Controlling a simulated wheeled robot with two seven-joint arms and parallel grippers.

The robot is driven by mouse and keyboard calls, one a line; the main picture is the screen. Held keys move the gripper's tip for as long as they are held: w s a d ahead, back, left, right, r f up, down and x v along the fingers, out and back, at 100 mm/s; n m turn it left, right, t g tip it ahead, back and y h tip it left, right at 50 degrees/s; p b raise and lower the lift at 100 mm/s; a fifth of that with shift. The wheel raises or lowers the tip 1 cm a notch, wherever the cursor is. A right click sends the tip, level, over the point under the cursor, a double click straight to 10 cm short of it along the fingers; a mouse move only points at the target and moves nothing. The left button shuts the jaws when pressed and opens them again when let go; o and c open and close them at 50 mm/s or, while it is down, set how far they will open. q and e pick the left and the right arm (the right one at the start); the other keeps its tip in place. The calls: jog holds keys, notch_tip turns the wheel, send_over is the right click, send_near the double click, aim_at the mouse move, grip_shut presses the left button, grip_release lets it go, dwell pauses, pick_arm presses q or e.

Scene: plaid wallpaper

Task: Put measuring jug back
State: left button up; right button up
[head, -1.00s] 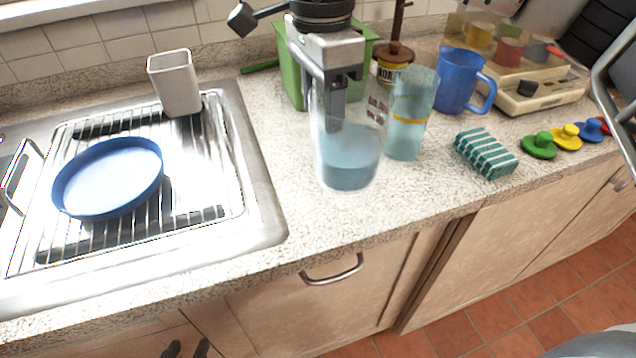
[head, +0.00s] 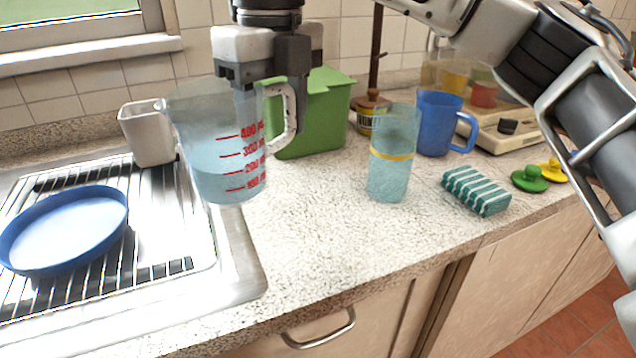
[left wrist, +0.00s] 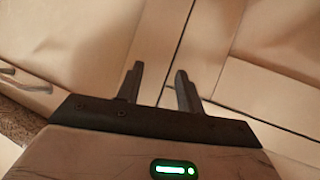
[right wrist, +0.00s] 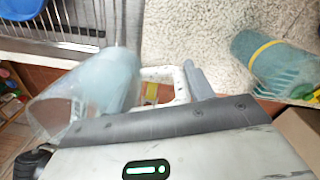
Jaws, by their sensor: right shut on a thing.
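The measuring jug (head: 215,150) is clear with red markings and bluish contents or tint. It is upright above the counter's edge beside the sink. My right gripper (head: 268,85) is shut on the jug's white handle from above. In the right wrist view the jug (right wrist: 105,85) lies left of the fingers of my right gripper (right wrist: 190,85), with the handle between them. My left gripper (left wrist: 160,85) shows only in the left wrist view, its two fingers apart with nothing between them, facing pale cabinet fronts.
A grey cup (head: 149,135) and a blue round dish (head: 62,228) stand on the sink's rack. A green box (head: 318,115) is behind the jug. A clear tumbler (head: 391,165), blue mug (head: 437,122) and striped sponge (head: 476,190) stand to the right. The front middle counter is clear.

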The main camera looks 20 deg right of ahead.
jog(key=w+d+f, duration=0.1)
jog(key=d+f, duration=0.2)
jog(key=w+d+f, duration=0.2)
jog(key=d+f, duration=0.1)
jog(key=f, duration=0.1)
jog(key=w+d+f, duration=0.2)
jog(key=d+f, duration=0.1)
jog(key=shift+w+d+f, duration=0.2)
jog(key=shift+d+f, duration=0.05)
jog(key=shift+f, duration=0.55)
jog(key=shift+f, duration=0.15)
jog(key=o, duration=1.2)
